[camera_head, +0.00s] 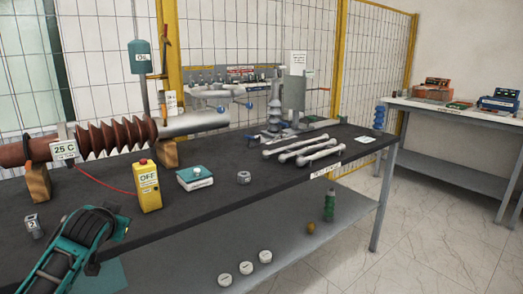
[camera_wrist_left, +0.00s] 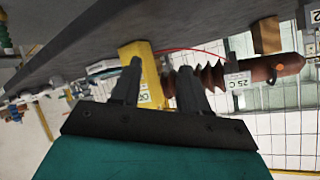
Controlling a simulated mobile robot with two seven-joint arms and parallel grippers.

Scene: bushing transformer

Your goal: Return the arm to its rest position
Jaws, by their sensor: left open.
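My left arm comes in at the lower left of the head view, black and teal, over the front edge of the dark table (camera_head: 235,205). My left gripper (camera_wrist_left: 160,80) shows in the left wrist view with its two dark fingers apart and nothing between them. Beyond the fingers stand the yellow box (camera_wrist_left: 152,78) and the brown ribbed bushing (camera_wrist_left: 212,76). In the head view the yellow box (camera_head: 148,187), marked OFF, stands upright beyond my left arm. I cannot tell the fingertips clearly in the head view. My right gripper is in neither view.
The ribbed bushing (camera_head: 115,138) lies on wooden blocks at the back left. A white-and-teal device (camera_head: 194,179) and a small grey part (camera_head: 244,177) sit mid-table. Several grey rods (camera_head: 302,150) lie farther right. A small numbered block (camera_head: 33,226) is left of my arm.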

